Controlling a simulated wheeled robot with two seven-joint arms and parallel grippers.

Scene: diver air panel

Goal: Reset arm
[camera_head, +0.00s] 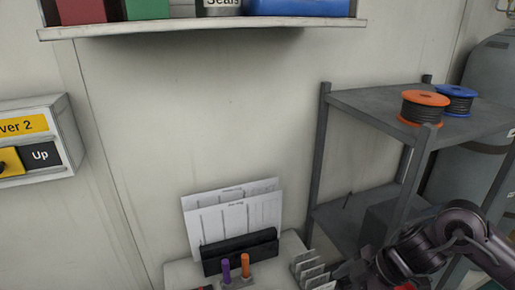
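My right arm (438,245), dark with a rounded joint, comes in from the lower right corner. Its end, with my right gripper (372,268), points left near the bottom edge, in front of the grey shelf unit's lower part. The fingers are small, dark and partly cut off by the bottom edge, so I cannot tell whether they are open or shut. My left arm and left gripper are not in view.
A grey shelf unit (385,97) holds orange (425,97) and blue (458,92) spools. A grey cylinder (490,80) stands behind it. Papers (235,215) stand in a black holder (240,250). A wall shelf (200,28) and a panel marked "Up" (41,155) flank clear wall.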

